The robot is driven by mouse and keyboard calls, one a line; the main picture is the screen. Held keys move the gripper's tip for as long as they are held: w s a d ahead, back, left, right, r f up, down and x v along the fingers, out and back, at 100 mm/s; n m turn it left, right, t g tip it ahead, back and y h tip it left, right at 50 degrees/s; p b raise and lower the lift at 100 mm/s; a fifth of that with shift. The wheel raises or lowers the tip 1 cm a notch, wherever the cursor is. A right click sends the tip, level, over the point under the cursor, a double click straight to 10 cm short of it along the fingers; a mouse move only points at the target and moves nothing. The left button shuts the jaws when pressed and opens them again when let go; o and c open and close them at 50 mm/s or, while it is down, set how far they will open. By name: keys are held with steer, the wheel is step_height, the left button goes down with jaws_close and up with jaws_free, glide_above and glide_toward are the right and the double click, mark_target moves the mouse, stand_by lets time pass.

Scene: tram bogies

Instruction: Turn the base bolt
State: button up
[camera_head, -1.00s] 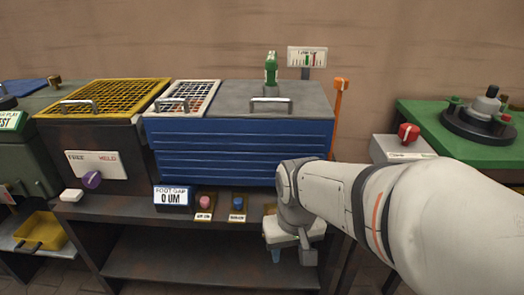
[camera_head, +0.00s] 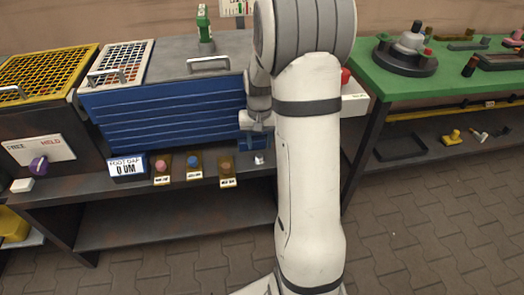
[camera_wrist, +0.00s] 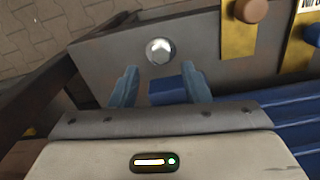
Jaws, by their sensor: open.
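The base bolt (camera_wrist: 160,50) is a silver round-flanged head on the dark bench ledge, in the upper middle of the wrist view. In the head view it is the small bright bolt (camera_head: 259,159) at the ledge's right end. My gripper (camera_wrist: 160,84) is open, with its two blue fingers pointing toward the bolt. The fingertips are apart from the bolt head, which shows just beyond the gap. A small blue block (camera_wrist: 167,91) shows between the fingers; I cannot tell whether it touches them. In the head view my arm hides part of the gripper.
Left of the bolt stand a brown button (camera_head: 227,164), a blue button (camera_head: 193,160), a pink button (camera_head: 161,165) and a gap display (camera_head: 127,167). The blue cabinet (camera_head: 160,118) rises behind the ledge. A green-topped bench (camera_head: 460,75) stands right, with paved floor before it.

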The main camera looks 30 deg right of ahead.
mark_target(260, 155)
step_height(260, 155, down, 6)
steer(key=shift+r+b, duration=0.25)
steer(key=shift+b, duration=0.3)
jaws_close()
steer(key=shift+r, duration=0.1)
steer(key=shift+n, duration=0.6)
